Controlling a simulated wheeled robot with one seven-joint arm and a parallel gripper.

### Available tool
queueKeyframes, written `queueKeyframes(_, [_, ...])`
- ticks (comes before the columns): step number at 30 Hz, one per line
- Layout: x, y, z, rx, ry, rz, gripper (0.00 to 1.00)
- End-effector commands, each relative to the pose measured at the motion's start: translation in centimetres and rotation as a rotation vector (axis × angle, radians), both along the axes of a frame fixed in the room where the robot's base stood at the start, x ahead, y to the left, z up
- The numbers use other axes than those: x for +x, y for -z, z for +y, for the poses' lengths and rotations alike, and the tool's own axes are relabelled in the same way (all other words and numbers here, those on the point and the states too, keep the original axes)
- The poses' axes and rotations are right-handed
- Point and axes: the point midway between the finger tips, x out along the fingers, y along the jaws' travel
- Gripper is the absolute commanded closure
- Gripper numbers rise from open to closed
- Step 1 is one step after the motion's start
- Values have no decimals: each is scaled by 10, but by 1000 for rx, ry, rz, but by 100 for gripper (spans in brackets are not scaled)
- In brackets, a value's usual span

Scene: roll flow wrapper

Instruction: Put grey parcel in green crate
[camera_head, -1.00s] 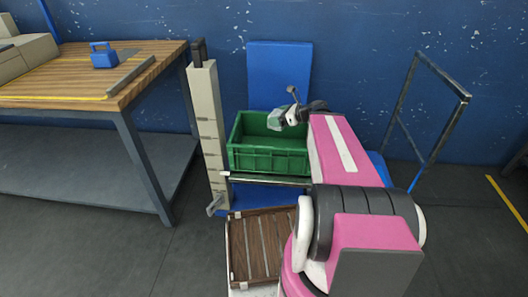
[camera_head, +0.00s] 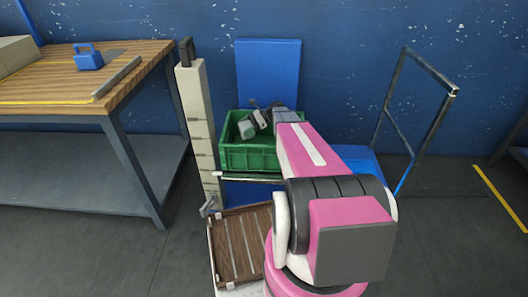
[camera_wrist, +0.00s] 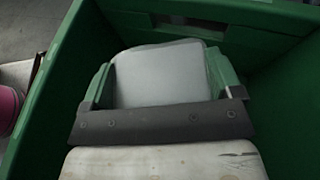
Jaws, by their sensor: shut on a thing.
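The grey parcel (camera_wrist: 160,75) is a pale grey block with rounded corners, held between the two green fingers of my gripper (camera_wrist: 162,85). My gripper is shut on it. In the wrist view the green crate's walls (camera_wrist: 285,110) rise around the parcel and gripper.
A beige post (camera_head: 198,130) stands just left of the crate. A workbench (camera_head: 135,75) with a blue case (camera_head: 89,58) is at the left. A blue trolley with a grey handle frame (camera_head: 432,125) is at the right. A slatted wooden deck (camera_head: 240,245) lies in front.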

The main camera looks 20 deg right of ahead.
Motion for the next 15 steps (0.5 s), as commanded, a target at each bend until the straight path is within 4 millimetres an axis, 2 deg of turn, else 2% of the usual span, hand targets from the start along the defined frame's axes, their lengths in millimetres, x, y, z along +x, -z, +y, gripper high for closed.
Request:
queueKeyframes(5, [4, 16, -1, 6, -27, 2, 45])
queueKeyframes(15, [3, 67, -1, 6, -23, 2, 45])
